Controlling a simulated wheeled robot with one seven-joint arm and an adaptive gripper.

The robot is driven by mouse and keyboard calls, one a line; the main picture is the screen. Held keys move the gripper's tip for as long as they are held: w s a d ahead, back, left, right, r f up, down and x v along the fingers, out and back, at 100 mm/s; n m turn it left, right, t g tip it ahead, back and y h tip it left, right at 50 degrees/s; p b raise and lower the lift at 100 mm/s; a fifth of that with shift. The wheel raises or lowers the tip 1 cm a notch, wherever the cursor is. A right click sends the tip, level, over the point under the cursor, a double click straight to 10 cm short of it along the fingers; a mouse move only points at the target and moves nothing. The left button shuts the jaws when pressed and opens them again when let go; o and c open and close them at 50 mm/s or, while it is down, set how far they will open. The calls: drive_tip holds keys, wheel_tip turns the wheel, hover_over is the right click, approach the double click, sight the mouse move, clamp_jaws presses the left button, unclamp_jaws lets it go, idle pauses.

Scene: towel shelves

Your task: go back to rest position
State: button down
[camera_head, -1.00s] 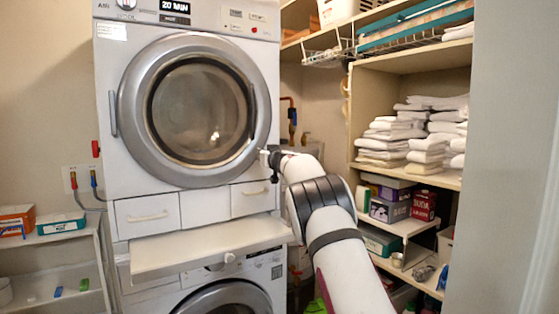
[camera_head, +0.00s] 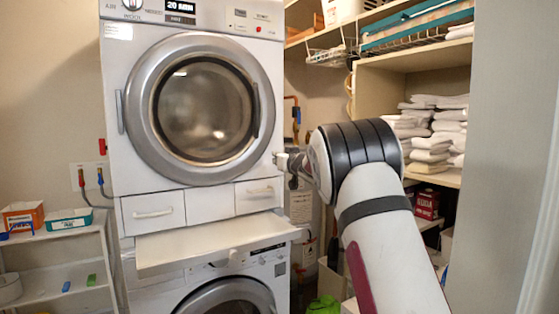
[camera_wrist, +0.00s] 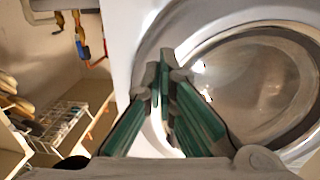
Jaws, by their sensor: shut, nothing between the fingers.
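My gripper (camera_wrist: 163,75) is shut and empty in the wrist view, its green-sided fingers meeting in front of the washer's round door (camera_wrist: 265,85). In the head view my gripper (camera_head: 278,157) is small and partly hidden by my arm, beside the lower right of the upper machine's door (camera_head: 205,105). The door is closed. I cannot tell whether the fingertips touch the machine front.
Shelves with folded white towels (camera_head: 432,145) stand at the right, partly behind my arm. A pull-out shelf (camera_head: 215,243) juts out between the stacked machines. A low white rack (camera_head: 60,240) stands at the left. A wall edge (camera_head: 505,150) is at the far right.

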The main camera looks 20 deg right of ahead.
drive_tip(key=s+a+r+m+g+h, duration=0.1)
drive_tip(key=s+a+m+g+h, duration=0.15)
drive_tip(key=s, duration=0.95)
drive_tip(key=s+a+r+m+g+h, duration=0.1)
drive_tip(key=s+a+g, duration=0.2)
drive_tip(key=s, duration=0.8)
drive_tip(key=s+a+f+n+g+y, duration=0.1)
drive_tip(key=s+a+f, duration=0.4)
drive_tip(key=s, duration=0.7)
drive_tip(key=s+a+f+n+g+y, duration=0.1)
drive_tip(key=s+a+f+g, duration=0.3)
drive_tip(key=s, duration=0.9)
drive_tip(key=s+a+f+n+g+y, duration=0.1)
drive_tip(key=s+a+f, duration=0.5)
drive_tip(key=s, duration=0.7)
drive_tip(key=shift+a+f+n+g+y+p, duration=0.2)
drive_tip(key=shift+f+n+g+y+p, duration=0.2)
drive_tip(key=shift+f+g, duration=0.45)
